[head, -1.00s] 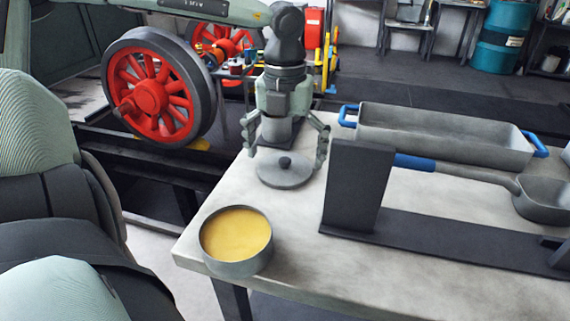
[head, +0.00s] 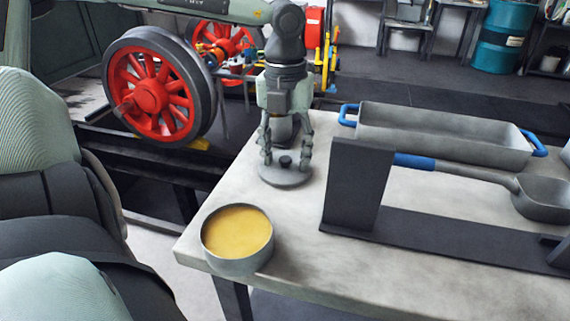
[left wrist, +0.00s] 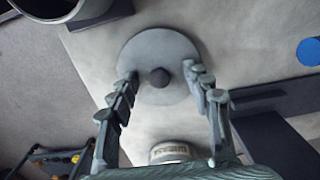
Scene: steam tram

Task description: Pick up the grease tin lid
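The grease tin lid (head: 286,181) is a flat grey disc with a dark round knob (head: 285,162), lying on the workbench behind the tin. My left gripper (head: 285,158) points down over the lid, with its fingers on either side of the knob. In the left wrist view the lid (left wrist: 158,45) lies below the fingers, and gaps show between the fingertips (left wrist: 159,74) and the knob (left wrist: 158,77). The gripper is partly open and holds nothing. The open grease tin (head: 238,266), full of yellow grease, stands at the bench's front left corner. My right gripper is not in view.
A dark stand (head: 357,190) rises right of the lid on the pale workbench (head: 300,250). A ladle with a blue handle (head: 414,161) rests across it. A grey trough with blue handles (head: 440,140) lies behind. Bare bench shows between the tin and the stand.

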